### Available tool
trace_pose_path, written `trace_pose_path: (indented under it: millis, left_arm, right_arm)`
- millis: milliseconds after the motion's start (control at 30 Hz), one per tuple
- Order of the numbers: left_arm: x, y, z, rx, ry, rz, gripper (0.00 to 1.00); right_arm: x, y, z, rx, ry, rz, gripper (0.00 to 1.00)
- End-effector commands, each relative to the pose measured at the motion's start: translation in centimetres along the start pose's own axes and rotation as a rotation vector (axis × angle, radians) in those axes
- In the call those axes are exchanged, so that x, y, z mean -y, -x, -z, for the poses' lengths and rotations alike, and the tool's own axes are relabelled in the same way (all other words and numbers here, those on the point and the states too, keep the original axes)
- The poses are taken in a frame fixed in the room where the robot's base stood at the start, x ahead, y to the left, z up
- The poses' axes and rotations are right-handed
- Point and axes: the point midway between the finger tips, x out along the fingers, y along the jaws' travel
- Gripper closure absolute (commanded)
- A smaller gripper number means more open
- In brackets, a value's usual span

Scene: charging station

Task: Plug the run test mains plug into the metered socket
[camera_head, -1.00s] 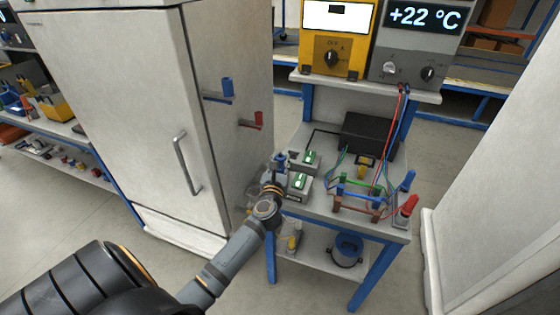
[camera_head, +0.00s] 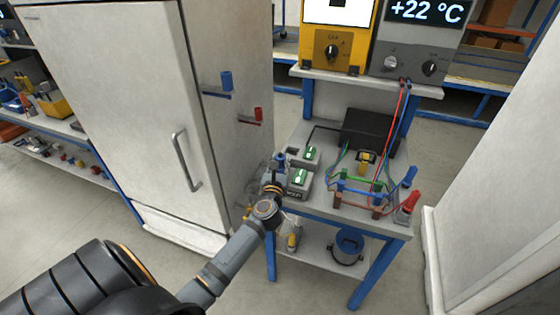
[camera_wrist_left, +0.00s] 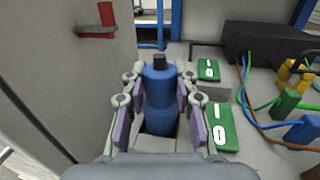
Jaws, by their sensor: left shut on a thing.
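My left gripper (camera_head: 277,172) is shut on a blue cylindrical plug with a black top, at the left edge of the bench. In the left wrist view the plug (camera_wrist_left: 160,100) stands upright between the two fingers (camera_wrist_left: 160,95). Beneath it is a pale grey block with a dark recess; whether the plug sits in it is hidden. Two grey socket boxes with green lit switches stand beside the gripper: a near one (camera_head: 292,188) with a dark label on its front, and a far one (camera_head: 313,164). The near switch (camera_wrist_left: 222,125) is right of the plug. My right gripper is out of view.
A tall white cabinet (camera_head: 120,100) stands close left of the gripper, with blue (camera_head: 226,80) and red (camera_head: 258,114) pegs on its side. Right on the bench are a black box (camera_head: 370,130), a wired terminal rack (camera_head: 360,190) and loose cables.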

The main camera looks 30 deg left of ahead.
Motion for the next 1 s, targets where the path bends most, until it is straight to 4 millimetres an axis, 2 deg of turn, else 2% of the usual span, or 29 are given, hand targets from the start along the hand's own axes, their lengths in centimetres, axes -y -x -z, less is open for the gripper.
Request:
trace_pose_path:
  millis: [500,533,700,1000]
  left_arm:
    - [0.0,0.0,1.4,0.000,-0.001,0.000,1.00]
    - [0.0,0.0,1.3,0.001,-0.001,0.000,0.67]
    - [0.0,0.0,1.2,0.000,0.000,0.000,0.45]
    - [0.0,0.1,1.3,0.000,0.000,0.000,0.45]
  right_arm:
    - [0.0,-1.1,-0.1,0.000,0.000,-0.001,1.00]
    - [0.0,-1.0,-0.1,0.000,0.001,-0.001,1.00]
    - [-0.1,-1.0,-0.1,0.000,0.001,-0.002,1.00]
    - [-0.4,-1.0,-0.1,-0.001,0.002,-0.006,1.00]
